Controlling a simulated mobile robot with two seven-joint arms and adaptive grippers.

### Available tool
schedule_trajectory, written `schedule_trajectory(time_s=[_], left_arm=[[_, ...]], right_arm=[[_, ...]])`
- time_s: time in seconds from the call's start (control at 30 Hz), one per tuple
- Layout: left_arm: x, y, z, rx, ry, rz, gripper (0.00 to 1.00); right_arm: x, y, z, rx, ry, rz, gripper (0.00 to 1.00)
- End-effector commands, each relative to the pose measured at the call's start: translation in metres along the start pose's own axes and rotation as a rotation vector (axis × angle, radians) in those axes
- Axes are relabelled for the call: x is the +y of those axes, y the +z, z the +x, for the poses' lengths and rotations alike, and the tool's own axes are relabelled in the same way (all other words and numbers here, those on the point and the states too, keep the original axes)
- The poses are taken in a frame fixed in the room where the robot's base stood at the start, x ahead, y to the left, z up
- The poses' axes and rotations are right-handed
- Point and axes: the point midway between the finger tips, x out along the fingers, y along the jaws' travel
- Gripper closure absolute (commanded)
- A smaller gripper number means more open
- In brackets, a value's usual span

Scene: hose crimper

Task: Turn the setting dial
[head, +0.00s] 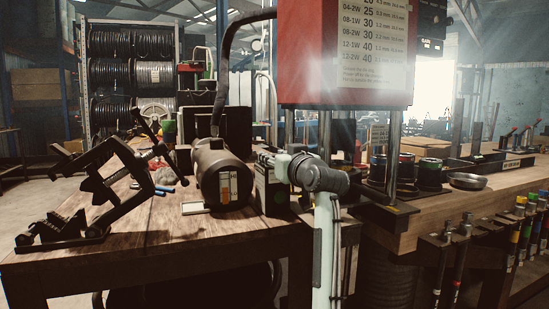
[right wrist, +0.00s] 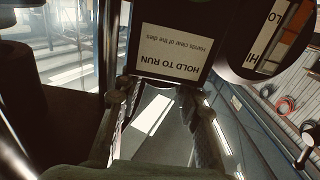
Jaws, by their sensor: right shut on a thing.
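My right gripper (right wrist: 156,90) shows at close range in the right wrist view, its two ribbed fingers on either side of a dark part at the edge of a black panel. I take this part for the setting dial, but its face and mark are hidden. The panel carries a "HOLD TO RUN" label (right wrist: 177,54), seen upside down. In the head view my right arm rises from the bottom and its wrist bends left to a black box (head: 271,192) beside the motor. The gripper's fingers are hard to make out there. My left gripper is not in view.
A dark cylindrical motor (head: 221,172) stands left of the black box. The red press housing (head: 345,50) hangs on posts to the right. A black lever tool (head: 105,190) stands on the wooden table (head: 150,235). Dies (head: 430,173) and a round dish (head: 468,181) sit on the right bench.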

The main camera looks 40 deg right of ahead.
Motion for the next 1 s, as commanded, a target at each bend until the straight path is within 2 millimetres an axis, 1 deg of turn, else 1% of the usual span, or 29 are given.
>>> schedule_trajectory(time_s=[0.27,0.63,0.67,0.9,0.93,1.0], left_arm=[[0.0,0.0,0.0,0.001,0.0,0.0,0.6],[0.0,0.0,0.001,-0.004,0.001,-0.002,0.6],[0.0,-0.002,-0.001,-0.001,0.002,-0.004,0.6],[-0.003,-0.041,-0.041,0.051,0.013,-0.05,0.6],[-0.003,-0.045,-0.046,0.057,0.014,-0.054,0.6],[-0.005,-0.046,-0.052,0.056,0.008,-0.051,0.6]], right_arm=[[-0.004,0.0,0.0,0.0,0.127,0.0,0.94],[-0.012,0.001,0.003,-0.001,0.453,0.004,0.94],[-0.013,0.001,0.003,-0.002,0.481,0.004,0.94],[-0.015,0.003,0.005,-0.002,0.688,0.001,0.94],[-0.014,0.003,0.005,-0.001,0.711,0.001,0.94],[-0.014,0.003,0.006,0.0,0.761,0.0,0.94]])
